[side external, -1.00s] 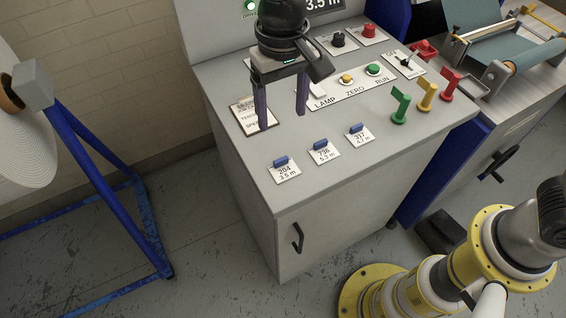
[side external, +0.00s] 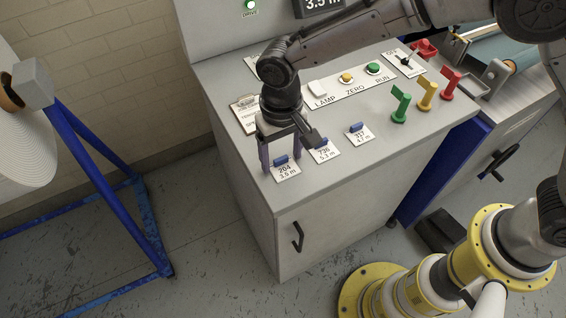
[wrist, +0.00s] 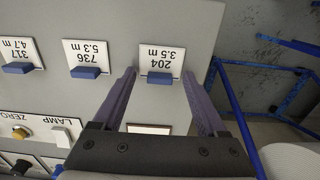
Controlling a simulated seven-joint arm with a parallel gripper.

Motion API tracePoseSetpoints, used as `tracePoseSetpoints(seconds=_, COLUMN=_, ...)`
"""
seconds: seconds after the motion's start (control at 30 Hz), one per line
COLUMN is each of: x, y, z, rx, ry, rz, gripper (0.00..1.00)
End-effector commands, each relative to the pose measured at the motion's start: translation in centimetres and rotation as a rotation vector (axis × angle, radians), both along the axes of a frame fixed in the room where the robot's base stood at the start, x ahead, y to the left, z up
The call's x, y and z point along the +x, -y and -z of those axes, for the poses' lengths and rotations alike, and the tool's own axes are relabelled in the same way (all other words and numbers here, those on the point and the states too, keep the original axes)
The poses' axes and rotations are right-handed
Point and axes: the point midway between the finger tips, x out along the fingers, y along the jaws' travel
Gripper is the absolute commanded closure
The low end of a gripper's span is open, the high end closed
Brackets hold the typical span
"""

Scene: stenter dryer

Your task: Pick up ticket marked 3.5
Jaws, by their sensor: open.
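The ticket marked 204, 3.5 m (side external: 287,174) is a white card with a blue grip block, lying near the front left edge of the grey console top. It also shows upside down in the wrist view (wrist: 162,56), with its blue block (wrist: 160,78) towards my gripper. My gripper (side external: 284,158) is open and points down over the console, close to this ticket. In the wrist view its fingertips (wrist: 160,75) appear on either side of the blue block, with nothing held. I cannot tell the exact height of the fingers above the console.
Tickets 736, 5.3 m (side external: 325,152) and 317, 4.7 m (side external: 361,136) lie in a row to the right. A clipboard card (side external: 244,113), a button panel (side external: 345,84) and coloured levers (side external: 426,96) stand behind and to the right. The console's front edge is close.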

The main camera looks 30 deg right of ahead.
Motion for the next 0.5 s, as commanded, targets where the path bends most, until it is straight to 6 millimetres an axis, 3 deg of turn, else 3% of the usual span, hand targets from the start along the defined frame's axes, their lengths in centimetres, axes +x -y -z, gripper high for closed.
tracePoseSetpoints(seconds=0.23, x=0.02, y=0.01, z=0.17, rx=0.0, ry=0.0, rz=0.0, gripper=0.25)
tracePoseSetpoints(seconds=0.5, x=0.03, y=0.0, z=0.14, rx=0.001, ry=0.001, rz=0.0, gripper=0.74)
